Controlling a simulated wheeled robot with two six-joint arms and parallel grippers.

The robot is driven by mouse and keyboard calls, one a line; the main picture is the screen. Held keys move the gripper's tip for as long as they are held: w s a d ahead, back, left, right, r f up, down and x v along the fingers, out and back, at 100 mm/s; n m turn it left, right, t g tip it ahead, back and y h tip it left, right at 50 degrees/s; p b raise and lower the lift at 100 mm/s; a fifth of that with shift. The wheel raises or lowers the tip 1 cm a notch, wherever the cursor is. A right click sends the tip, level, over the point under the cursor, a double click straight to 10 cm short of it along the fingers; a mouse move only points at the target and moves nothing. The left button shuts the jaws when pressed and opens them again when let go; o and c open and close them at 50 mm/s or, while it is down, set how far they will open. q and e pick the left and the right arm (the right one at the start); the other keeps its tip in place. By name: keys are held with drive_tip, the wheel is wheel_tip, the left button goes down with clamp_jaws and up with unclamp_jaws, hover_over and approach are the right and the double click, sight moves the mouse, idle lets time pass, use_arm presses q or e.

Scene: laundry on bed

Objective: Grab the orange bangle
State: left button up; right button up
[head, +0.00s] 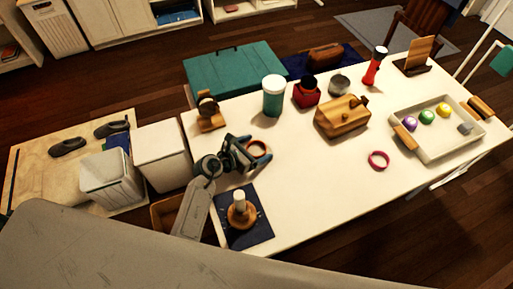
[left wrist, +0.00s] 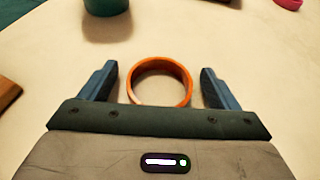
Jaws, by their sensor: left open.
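The orange bangle (left wrist: 186,78) lies on the cream table between the two blue fingers of my left gripper (left wrist: 160,82) in the left wrist view. The fingers are apart, one on each side of the ring, with a gap on both sides. In the head view the bangle (head: 264,147) shows just beyond my left gripper (head: 247,155), partly hidden by it. My right gripper is in neither view.
A teal jar (head: 272,97) stands behind the bangle. A wooden box (head: 342,117) and a pink-red ring (head: 378,160) are to the right. A wooden piece on a dark mat (head: 231,234) is in front. The table (head: 310,195) is clear at front centre.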

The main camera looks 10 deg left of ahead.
use_arm(q)
drive_tip(key=c, duration=0.9)
drive_tip(key=shift+c, duration=0.6)
